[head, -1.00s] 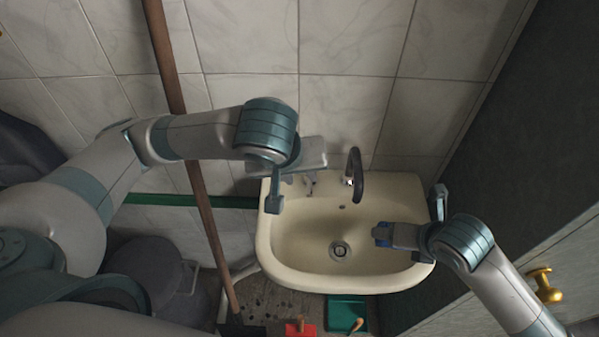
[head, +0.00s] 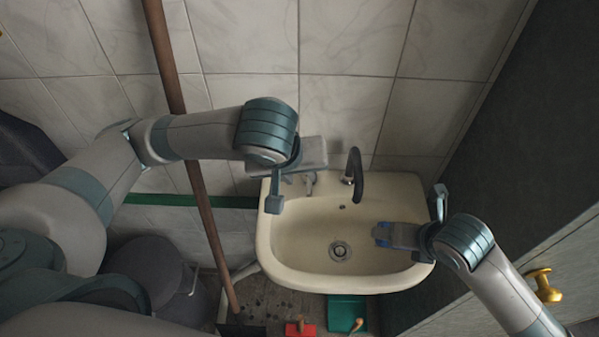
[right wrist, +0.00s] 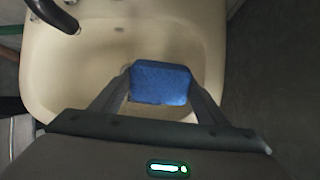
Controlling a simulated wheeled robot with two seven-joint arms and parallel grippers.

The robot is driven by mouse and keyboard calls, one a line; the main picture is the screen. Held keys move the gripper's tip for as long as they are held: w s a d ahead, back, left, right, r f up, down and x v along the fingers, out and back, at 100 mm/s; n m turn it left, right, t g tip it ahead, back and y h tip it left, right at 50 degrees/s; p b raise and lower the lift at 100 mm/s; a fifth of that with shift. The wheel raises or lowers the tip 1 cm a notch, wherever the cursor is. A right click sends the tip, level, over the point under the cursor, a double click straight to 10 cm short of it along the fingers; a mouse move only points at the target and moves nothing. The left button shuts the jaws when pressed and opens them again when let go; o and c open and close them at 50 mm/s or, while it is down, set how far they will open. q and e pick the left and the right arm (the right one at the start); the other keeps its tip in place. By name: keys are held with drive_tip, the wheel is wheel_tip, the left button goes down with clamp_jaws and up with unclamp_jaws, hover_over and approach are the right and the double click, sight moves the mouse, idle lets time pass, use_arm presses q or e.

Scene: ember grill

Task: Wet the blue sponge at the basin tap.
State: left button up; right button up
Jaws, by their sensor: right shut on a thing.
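The blue sponge (head: 382,236) is held over the right part of the cream basin (head: 290,262), to the right of its drain. In the right wrist view the sponge (right wrist: 160,83) sits between both fingers of my right gripper (right wrist: 160,90), which is shut on it. The dark curved tap (head: 356,172) stands at the basin's back, behind and left of the sponge and apart from it. No water stream shows. My left gripper (head: 315,154) is over the back left rim, by the grey tap handle (head: 309,182). Its finger gap, and any contact with the handle, cannot be made out.
A brown broom handle (head: 205,215) leans on the tiled wall left of the basin. A red item (head: 299,329) and a green dustpan (head: 345,312) lie on the floor below. A dark panel (head: 510,120) and a brass knob (head: 542,285) are at right.

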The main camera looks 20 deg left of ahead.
drive_tip(key=s+d+r+p, duration=0.1)
drive_tip(key=d+r, duration=0.3)
drive_tip(key=d, duration=0.1)
drive_tip(key=shift+s+p, duration=0.2)
drive_tip(key=shift+p, duration=0.15)
idle(0.4)
drive_tip(key=shift+a, duration=0.1)
drive_tip(key=shift+s, duration=0.1)
idle(1.1)
